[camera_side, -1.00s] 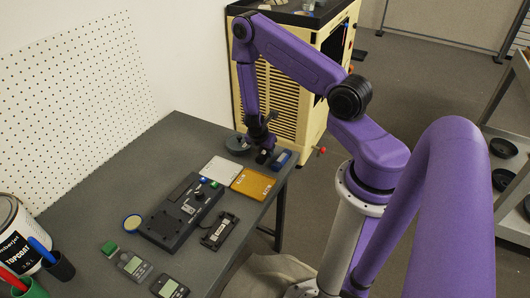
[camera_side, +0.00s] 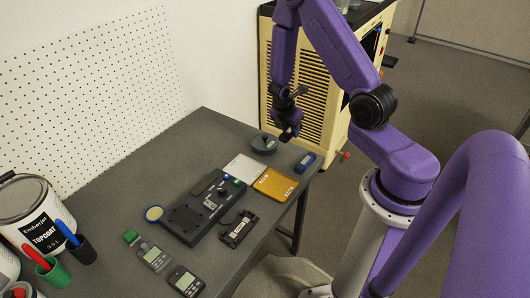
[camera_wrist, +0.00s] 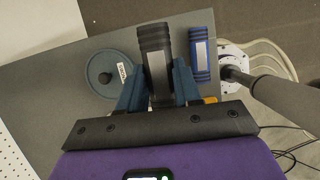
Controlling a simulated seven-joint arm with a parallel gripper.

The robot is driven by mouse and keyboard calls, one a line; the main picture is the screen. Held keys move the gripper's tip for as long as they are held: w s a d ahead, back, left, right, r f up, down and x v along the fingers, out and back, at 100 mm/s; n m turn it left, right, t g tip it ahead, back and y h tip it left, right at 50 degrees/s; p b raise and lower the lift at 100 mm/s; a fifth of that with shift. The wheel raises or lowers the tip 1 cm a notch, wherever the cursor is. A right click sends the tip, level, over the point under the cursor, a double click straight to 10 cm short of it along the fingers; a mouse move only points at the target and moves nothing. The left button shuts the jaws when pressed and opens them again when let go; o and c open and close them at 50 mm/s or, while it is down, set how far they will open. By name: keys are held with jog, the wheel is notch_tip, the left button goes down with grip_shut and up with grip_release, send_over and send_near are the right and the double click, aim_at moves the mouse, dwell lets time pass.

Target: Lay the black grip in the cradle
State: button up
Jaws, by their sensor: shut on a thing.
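The black grip (camera_wrist: 155,45) is a ribbed cylinder with a grey label strip, clamped between the fingers of my gripper (camera_wrist: 159,85) in the wrist view. In the side view my gripper (camera_side: 288,133) hangs above the far end of the table, with the grip small and dark between its fingers. A black open holder (camera_side: 238,228), which looks like the cradle, lies near the table's front edge beside the black console. It appears to hold a small pale-marked part, hard to make out. The holder is well away from my gripper and outside the wrist view.
A blue grip (camera_side: 305,162) and a round grey disc (camera_side: 264,144) lie at the far end. A white tray (camera_side: 245,168), an orange tray (camera_side: 275,184) and the black console (camera_side: 205,208) occupy the middle.

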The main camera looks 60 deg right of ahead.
jog(key=shift+w+r+m+g, duration=0.45)
jog(key=shift+r+m, duration=0.3)
jog(key=shift+m, duration=0.35)
jog(key=shift+w+a+r+m+g, duration=0.15)
jog(key=shift+a+r+m+g, duration=0.15)
jog(key=shift+r+m, duration=0.35)
jog(key=a+r+m+g+y, duration=0.1)
jog(key=a+r+m, duration=0.2)
jog(key=a+m, duration=0.25)
jog(key=s+a+r+m+g+y, duration=0.1)
jog(key=a+r+m+y, duration=0.1)
jog(key=a+m, duration=0.35)
jog(key=a+r+m+g+y, duration=0.1)
jog(key=a+r+m, duration=0.2)
jog(key=a, duration=0.5)
jog(key=m+t+y, duration=0.5)
jog(key=m, duration=1.3)
send_over(238, 229)
jog(key=d, duration=0.1)
jog(key=shift+f, duration=6.85)
jog(key=shift+d+f, duration=0.2)
jog(key=shift+f, duration=2.7)
jog(key=shift+f, duration=0.55)
